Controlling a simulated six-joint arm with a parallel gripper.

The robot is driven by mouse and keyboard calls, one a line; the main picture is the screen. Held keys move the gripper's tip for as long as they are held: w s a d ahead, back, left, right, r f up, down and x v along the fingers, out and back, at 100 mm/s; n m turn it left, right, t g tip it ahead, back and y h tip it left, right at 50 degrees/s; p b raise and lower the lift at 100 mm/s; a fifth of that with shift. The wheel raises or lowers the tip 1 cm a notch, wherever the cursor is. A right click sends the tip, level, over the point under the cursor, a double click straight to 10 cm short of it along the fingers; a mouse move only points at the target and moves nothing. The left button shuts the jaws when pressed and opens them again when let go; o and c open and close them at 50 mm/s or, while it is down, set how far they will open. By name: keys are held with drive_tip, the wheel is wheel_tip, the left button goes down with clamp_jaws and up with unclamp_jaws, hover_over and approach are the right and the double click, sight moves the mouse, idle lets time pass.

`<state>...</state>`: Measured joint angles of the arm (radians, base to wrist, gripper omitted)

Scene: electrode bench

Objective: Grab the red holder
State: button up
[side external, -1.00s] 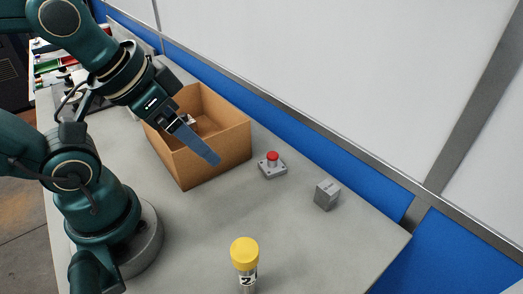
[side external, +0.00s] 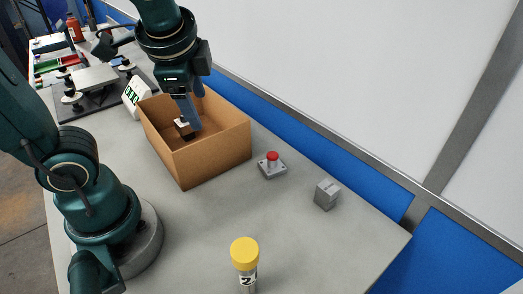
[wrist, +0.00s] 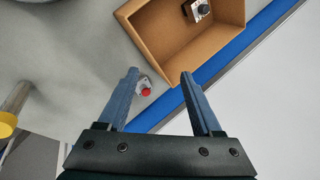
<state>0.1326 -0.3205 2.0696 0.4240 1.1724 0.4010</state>
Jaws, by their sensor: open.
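A small red piece (side external: 69,60) lies beside a green one at the far left end of the bench; it is too small to tell whether it is the red holder. It is not in the wrist view. My gripper (wrist: 159,78) is open and empty, with its two blue-grey fingers apart. In the side view my gripper (side external: 190,112) points down over the cardboard box (side external: 210,158), far to the right of the red piece. A small block with a red top (side external: 272,158) stands right of the box; it also shows between the fingers in the wrist view (wrist: 146,91).
A small dark and white object (side external: 184,127) lies inside the box. A grey block (side external: 327,194) and a yellow-capped tube (side external: 245,255) stand on the right part of the bench. A dark plate with a silver top (side external: 95,79) and a red bottle (side external: 74,28) are at the far left.

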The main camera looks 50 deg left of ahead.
drive_tip(key=w+f+m+y, duration=0.1)
drive_tip(key=w+m+y, duration=0.25)
drive_tip(key=w, duration=0.25)
drive_tip(key=m+y, duration=0.4)
drive_tip(key=m, duration=0.5)
hover_over(274, 160)
drive_tip(key=shift+t, duration=0.4)
wheel_tip(274, 160, down, 9)
drive_tip(key=shift+r, duration=0.2)
drive_tip(key=shift+m+t, duration=0.4)
drive_tip(key=shift+m, duration=0.55)
drive_tip(key=d+f, duration=0.1)
drive_tip(key=f, duration=0.2)
drive_tip(key=d+f, duration=0.1)
drive_tip(key=shift+s+d+f, duration=0.3)
drive_tip(key=shift+s+f, duration=0.05)
drive_tip(key=shift+f, duration=0.05)
drive_tip(key=shift+s+f, duration=0.15)
drive_tip(key=shift+f, duration=0.2)
drive_tip(key=shift+f+m, duration=0.15)
drive_tip(key=shift+m, duration=0.15)
drive_tip(key=shift+x, duration=2.3)
clamp_jaws()
